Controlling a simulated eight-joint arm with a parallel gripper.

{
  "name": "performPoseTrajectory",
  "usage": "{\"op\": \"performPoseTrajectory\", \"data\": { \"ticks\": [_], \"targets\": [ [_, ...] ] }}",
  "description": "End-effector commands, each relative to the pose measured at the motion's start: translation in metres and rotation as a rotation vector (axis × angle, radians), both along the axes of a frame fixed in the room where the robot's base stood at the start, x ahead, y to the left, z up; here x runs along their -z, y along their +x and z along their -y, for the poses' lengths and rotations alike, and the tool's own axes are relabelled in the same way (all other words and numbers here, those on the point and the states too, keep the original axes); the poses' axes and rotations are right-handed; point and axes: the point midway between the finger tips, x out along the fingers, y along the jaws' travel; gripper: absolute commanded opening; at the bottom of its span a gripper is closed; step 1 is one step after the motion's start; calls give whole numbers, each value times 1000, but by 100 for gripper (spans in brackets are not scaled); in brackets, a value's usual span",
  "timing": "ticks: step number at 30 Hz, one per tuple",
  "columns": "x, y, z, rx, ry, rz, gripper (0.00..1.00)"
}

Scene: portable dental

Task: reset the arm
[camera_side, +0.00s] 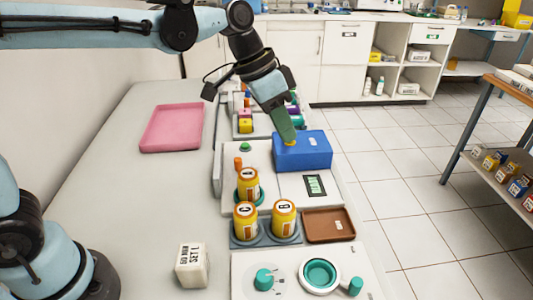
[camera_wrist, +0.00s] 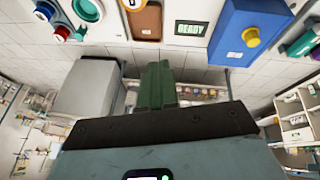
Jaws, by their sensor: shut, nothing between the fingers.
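My gripper (camera_side: 288,139) has green fingers pressed together with nothing between them. In the side view its tip overlaps the yellow knob (camera_side: 290,143) on top of the blue box (camera_side: 308,153). In the wrist view the shut fingers (camera_wrist: 158,72) point up the picture, and the blue box (camera_wrist: 232,40) with its yellow knob (camera_wrist: 250,37) stands to their right, apart from them. My arm reaches in from the upper left, over the bench, and bends down to the box.
Yellow canisters (camera_side: 246,219), one marked B (camera_side: 284,219), stand near the box. A brown tray (camera_side: 329,226), a panel with a teal ring (camera_side: 320,274), a white block (camera_side: 191,266) and a pink tray (camera_side: 172,127) share the bench. The bench's left-middle (camera_side: 160,195) is clear.

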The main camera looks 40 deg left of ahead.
Motion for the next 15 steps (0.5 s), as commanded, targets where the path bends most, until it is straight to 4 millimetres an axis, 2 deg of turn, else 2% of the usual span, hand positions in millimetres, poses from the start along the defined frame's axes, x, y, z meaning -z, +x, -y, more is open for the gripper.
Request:
{"op": "performPoseTrajectory", "data": {
  "ticks": [1, 6, 15],
  "targets": [
    [0, -10, -14, -51, 11, 17, 0],
    [4, -38, -56, -222, 43, 79, 0],
    [31, -91, -117, -498, 82, 201, 0]
  ]
}}
